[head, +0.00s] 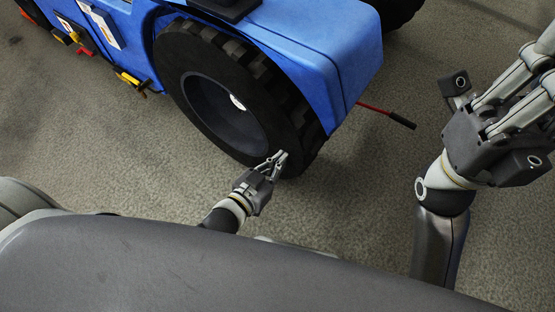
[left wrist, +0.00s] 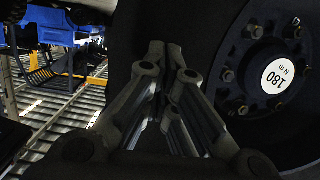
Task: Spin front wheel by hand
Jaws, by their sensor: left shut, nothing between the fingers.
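The front wheel (head: 190,55) is a large black tyre with chunky tread on the blue vehicle (head: 330,45). Its dark rim (head: 225,112) is recessed. In the left wrist view the hub (left wrist: 258,85) shows bolts and a white round label reading "180 N m". My left gripper (head: 279,158) is shut and empty at the lower part of the wheel, in front of the tyre's sidewall. In the left wrist view its fingers (left wrist: 165,55) point at the dark tyre; I cannot tell whether they touch it. My right gripper (head: 512,95) is at the right, away from the wheel; its fingertips run toward the picture's edge.
A red rod with a black handle (head: 401,119) sticks out beside the vehicle. Yellow and red fittings (head: 130,82) sit along its left side. The grey floor (head: 350,190) is clear around the wheel. A roller conveyor (left wrist: 55,115) shows in the left wrist view.

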